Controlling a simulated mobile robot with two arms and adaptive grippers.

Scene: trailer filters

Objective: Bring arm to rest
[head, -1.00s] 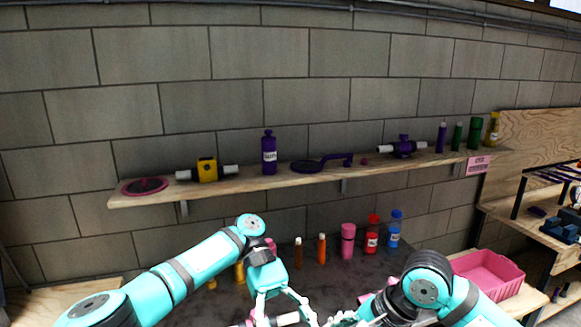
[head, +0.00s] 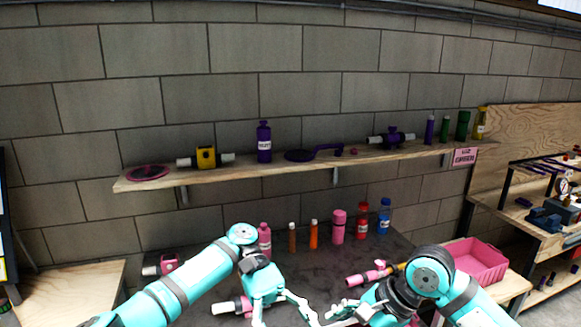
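My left gripper (head: 287,314) hangs over the dark worktop with its fingers spread apart; its tips run to the bottom edge of the head view. No held object shows between the visible parts of its fingers. My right gripper (head: 337,313) points left, low in the view, close beside the left one; its lower part is cut off, and I cannot tell whether it is open or shut. A pink filter part with a white end (head: 230,307) lies beside the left gripper, partly hidden behind it. Another pink part (head: 370,274) lies behind the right gripper.
Pink, orange, red and blue bottles and tubes stand along the back of the dark worktop (head: 310,268). A pink bin (head: 477,262) stands at right. A wooden shelf (head: 330,163) above holds filters, bottles and tubes. A pink part (head: 165,263) lies at left.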

